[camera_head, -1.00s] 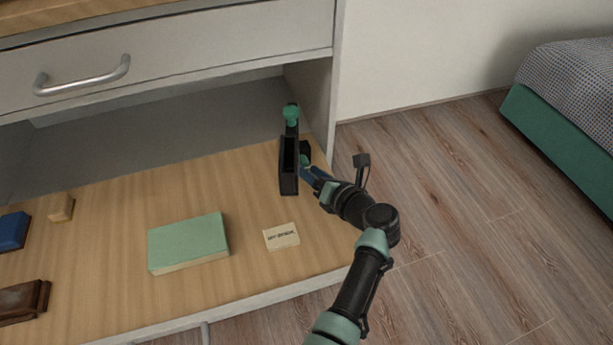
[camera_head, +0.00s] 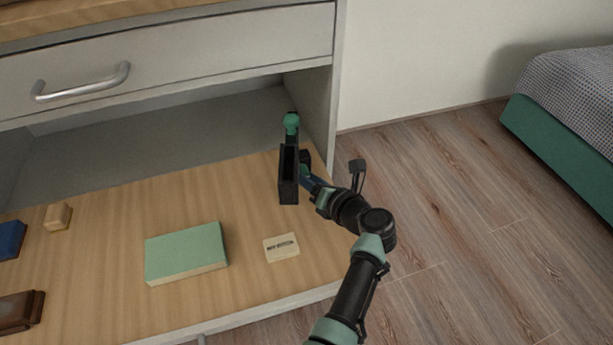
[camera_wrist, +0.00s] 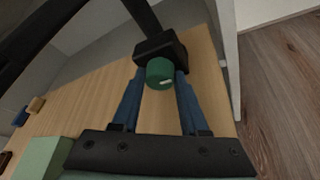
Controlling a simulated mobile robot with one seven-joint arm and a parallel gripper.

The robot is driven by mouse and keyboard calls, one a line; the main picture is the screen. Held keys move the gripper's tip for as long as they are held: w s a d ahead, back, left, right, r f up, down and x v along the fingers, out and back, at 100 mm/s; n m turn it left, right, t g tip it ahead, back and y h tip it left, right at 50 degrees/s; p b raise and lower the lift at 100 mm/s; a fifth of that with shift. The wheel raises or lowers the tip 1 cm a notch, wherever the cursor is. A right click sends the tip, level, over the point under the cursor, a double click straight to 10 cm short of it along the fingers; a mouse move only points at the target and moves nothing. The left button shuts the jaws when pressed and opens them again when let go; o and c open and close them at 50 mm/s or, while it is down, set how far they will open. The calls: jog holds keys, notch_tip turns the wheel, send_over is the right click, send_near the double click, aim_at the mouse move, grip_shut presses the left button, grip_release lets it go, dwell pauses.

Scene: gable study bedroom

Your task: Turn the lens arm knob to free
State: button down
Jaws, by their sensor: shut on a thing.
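The lens device stands on the wooden board toward the right, a black upright box (camera_head: 289,178) with a green ball (camera_head: 291,122) on top. In the wrist view the green knob (camera_wrist: 159,72) sits on a black block (camera_wrist: 161,48) at the device's arm. A short pale mark shows on the knob's face, toward the lower right. My gripper (camera_wrist: 161,76) has its two blue fingers on either side of the knob and is shut on it. In the head view my gripper (camera_head: 307,175) reaches the device from the right, and the knob is mostly hidden there.
A green book (camera_head: 186,252) and a lettered card (camera_head: 282,247) lie left of my arm. A small wooden block (camera_head: 58,216), a blue block (camera_head: 10,240) and a brown object (camera_head: 20,312) lie farther left. A cabinet side panel (camera_head: 318,110) stands close behind the device.

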jog(key=shift+r+p, duration=0.1)
jog(key=shift+p, duration=0.35)
jog(key=shift+s+a+r+n+h+p, duration=0.15)
jog(key=shift+n+h+p, duration=0.25)
jog(key=shift+p, duration=0.55)
jog(key=shift+n+h+p, duration=0.3)
jog(key=shift+n+p, duration=0.3)
jog(key=shift+p, duration=0.45)
jog(key=shift+a+n+h+p, duration=0.1)
jog(key=shift+n+h+p, duration=1)
jog(key=shift+n+p, duration=0.5)
jog(key=shift+f+t, duration=0.2)
jog(key=shift+t, duration=0.1)
jog(key=c, duration=0.7)
grip_release()
